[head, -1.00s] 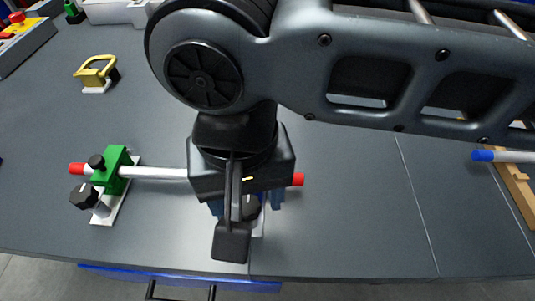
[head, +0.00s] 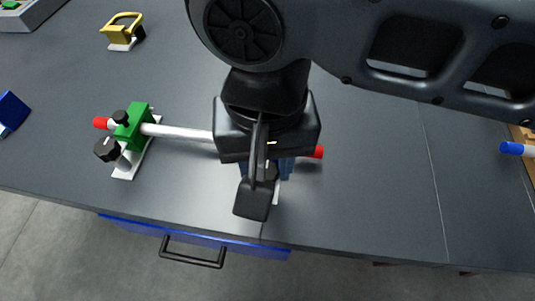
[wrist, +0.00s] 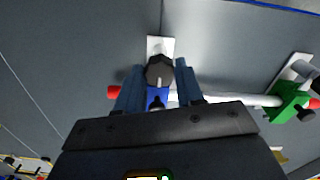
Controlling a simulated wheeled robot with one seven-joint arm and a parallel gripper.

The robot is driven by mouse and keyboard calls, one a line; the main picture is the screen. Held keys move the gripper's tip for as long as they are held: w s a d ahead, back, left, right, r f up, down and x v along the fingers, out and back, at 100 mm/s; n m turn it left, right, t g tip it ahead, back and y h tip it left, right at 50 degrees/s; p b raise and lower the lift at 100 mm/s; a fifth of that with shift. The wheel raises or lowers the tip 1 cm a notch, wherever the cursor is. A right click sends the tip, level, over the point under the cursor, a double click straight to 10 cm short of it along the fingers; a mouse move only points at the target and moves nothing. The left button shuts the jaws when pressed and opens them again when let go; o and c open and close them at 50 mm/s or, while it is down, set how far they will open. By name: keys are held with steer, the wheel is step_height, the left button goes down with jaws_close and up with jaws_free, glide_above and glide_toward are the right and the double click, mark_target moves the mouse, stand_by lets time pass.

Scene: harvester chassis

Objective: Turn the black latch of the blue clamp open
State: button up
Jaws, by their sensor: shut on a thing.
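The blue clamp (wrist: 158,97) sits on a white base plate around a silver rod with red ends. Its black latch (wrist: 160,70) is a faceted knob with a pale mark pointing toward my gripper's body. In the wrist view my gripper (wrist: 160,66) has one blue-grey finger on each side of the latch and is shut on it. In the head view my gripper (head: 267,173) reaches down over the clamp near the table's front edge, and its body hides most of the clamp and latch.
A green clamp (head: 133,127) with black knobs holds the rod's (head: 180,133) left end. A yellow-handled part (head: 122,28) stands at the back left. A blue-tipped rod (head: 512,148) lies at far right. The grey table (head: 375,190) is clear right of my gripper.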

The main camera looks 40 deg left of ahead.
steer(key=shift+r, duration=0.1)
steer(key=n+p, duration=0.3)
steer(key=shift+r+n, duration=0.1)
steer(key=shift+n, duration=0.2)
steer(key=n+p, duration=0.2)
steer(key=n, duration=0.8)
steer(key=shift+p, duration=0.4)
steer(key=shift+n, duration=2.1)
steer(key=o, duration=1)
steer(key=shift+o, duration=0.2)
steer(key=shift+w, duration=0.1)
